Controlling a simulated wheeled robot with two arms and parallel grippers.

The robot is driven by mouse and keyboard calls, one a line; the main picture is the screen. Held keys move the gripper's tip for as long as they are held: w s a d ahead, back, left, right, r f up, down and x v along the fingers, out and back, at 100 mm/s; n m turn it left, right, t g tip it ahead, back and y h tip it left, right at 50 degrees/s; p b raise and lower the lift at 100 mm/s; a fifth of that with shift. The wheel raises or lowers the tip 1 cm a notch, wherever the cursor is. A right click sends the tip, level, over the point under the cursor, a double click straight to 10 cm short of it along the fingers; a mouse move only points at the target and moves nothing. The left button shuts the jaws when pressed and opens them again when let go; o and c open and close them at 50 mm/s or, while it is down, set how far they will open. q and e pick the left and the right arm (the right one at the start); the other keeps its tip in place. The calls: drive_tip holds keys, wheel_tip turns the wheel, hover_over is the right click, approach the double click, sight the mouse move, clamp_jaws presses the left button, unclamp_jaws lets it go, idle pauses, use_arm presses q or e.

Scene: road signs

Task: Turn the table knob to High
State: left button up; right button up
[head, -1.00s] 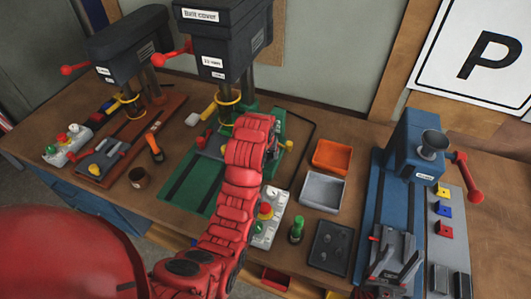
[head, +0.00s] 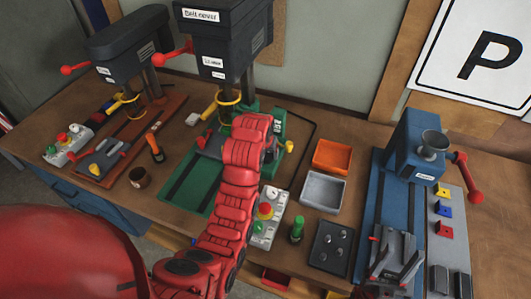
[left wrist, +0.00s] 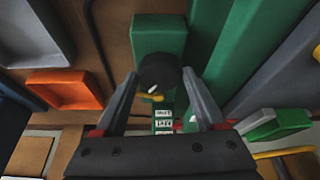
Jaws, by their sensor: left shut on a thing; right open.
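The table knob (left wrist: 158,72) is a round black knob with a white and yellow mark, on a green machine part (left wrist: 158,30). My left gripper (left wrist: 162,80) has one grey finger on each side of the knob and is shut on it. Small white labels (left wrist: 163,122) on green show just below the knob in the left wrist view; their text is too small to read. In the head view my red left arm reaches to the green drill press (head: 190,186) in the middle, and hides the knob and most of the gripper. My right gripper is not in view.
An orange tray (head: 332,156), a grey tray (head: 322,191) and a black tray (head: 330,246) stand to the right. A control box with a red button (head: 264,211) and a green bottle (head: 297,228) are near the arm. A blue machine (head: 415,150) stands further right.

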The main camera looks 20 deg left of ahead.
idle(0.8)
use_arm(q)
drive_tip(key=o, duration=1.3)
drive_tip(key=shift+d, duration=0.1)
drive_tip(key=shift+o, duration=0.2)
drive_tip(key=shift+w+r, duration=0.1)
